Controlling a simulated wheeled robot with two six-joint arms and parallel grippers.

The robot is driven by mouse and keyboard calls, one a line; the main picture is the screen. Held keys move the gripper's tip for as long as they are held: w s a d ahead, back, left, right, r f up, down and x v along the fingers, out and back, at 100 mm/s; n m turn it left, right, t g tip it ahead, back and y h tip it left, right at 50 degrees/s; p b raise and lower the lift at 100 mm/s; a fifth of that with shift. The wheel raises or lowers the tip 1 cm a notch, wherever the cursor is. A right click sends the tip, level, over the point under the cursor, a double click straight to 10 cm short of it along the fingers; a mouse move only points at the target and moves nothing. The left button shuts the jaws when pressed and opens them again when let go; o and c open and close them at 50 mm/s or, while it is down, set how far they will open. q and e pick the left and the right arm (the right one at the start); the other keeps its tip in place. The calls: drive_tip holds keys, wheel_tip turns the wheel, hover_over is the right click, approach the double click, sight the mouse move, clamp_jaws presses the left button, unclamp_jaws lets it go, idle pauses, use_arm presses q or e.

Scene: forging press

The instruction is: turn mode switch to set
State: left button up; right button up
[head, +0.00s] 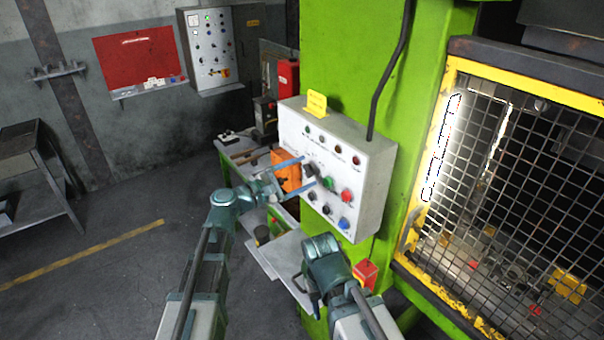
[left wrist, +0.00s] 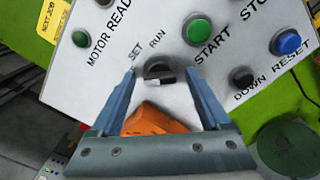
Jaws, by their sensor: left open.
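The mode switch is a black rotary knob (left wrist: 159,73) on the white panel face, with the labels SET and RUN printed above it in the left wrist view. A pale mark shows on the knob's lower edge; I cannot tell surely which label it is set to. In the head view the switch (head: 310,170) is partly hidden by my gripper. My left gripper (head: 308,172) is open in front of the control box (head: 372,190). In the left wrist view its fingertips (left wrist: 161,74) lie either side of the knob; contact is not clear. My right gripper's fingers do not show.
A green START button (left wrist: 198,30), a black DOWN button (left wrist: 243,77) and a blue RESET button (left wrist: 287,42) are near the switch. An orange object (head: 289,168) is behind the left gripper. The press's mesh guard (head: 500,190) stands right.

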use_arm(q)
drive_tip(key=shift+w+d, duration=0.1)
drive_tip(key=shift+c, duration=0.2)
clamp_jaws()
drive_tip(key=shift+m, duration=0.3)
drive_tip(key=m, duration=0.4)
drive_tip(key=shift+f, duration=0.1)
drive_tip(key=shift+m, duration=2)
drive_tip(key=shift+o, duration=0.2)
unclamp_jaws()
